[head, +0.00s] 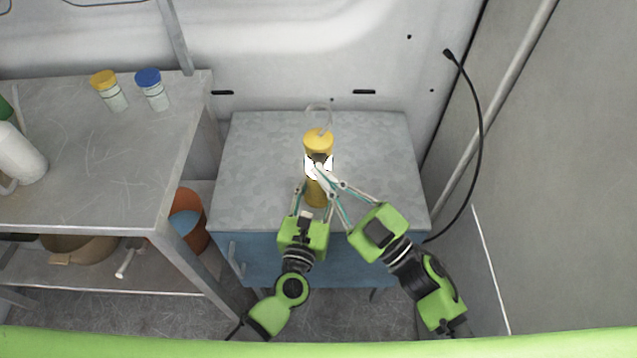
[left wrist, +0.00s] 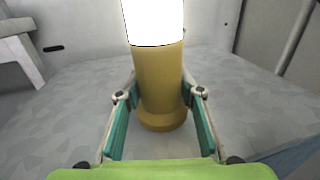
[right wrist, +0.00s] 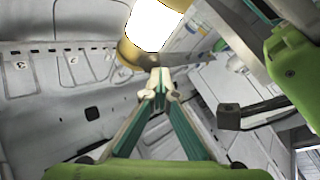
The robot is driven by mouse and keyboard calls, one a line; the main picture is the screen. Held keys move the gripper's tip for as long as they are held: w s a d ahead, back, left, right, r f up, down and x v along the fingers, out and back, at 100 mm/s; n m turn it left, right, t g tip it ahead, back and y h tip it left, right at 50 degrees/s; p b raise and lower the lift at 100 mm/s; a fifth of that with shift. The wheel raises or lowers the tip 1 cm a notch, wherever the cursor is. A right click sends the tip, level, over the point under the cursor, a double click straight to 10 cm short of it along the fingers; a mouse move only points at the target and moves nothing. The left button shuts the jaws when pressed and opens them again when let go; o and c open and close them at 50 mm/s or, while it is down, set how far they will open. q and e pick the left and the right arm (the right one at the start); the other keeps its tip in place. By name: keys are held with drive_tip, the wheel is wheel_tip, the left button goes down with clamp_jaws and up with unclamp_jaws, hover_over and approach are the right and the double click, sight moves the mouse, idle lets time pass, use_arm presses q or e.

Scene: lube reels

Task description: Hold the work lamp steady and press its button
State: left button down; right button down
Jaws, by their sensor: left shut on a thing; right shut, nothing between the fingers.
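The work lamp (head: 318,141) stands upright on the grey cabinet top (head: 255,165), with a yellow cap, a hanging loop, a glowing white middle and a yellow lower body. My left gripper (head: 314,191) is shut around the lower body, one finger on each side, as the left wrist view of the lamp (left wrist: 161,90) shows. My right gripper (head: 319,170) is shut and empty, its joined tips in front of the bright section. In the right wrist view the tips (right wrist: 160,80) lie close to the lamp (right wrist: 130,54); contact cannot be told. I cannot make out the button.
A metal workbench (head: 90,205) on the left bears a yellow-lidded jar (head: 109,91) and a blue-lidded jar (head: 153,91). An orange bucket (head: 190,211) sits on its lower shelf. A black cable (head: 480,140) hangs at the right wall. The cabinet top around the lamp is clear.

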use_arm(q)
drive_tip(key=shift+s+d, duration=0.1)
use_arm(e)
drive_tip(key=shift+w+f, duration=0.1)
drive_tip(key=shift+w, duration=0.4)
use_arm(q)
drive_tip(key=shift+f, duration=0.1)
use_arm(e)
drive_tip(key=shift+s+d+f, duration=0.1)
drive_tip(key=shift+s, duration=0.35)
drive_tip(key=s, duration=0.6)
drive_tip(key=shift+s+d, duration=0.1)
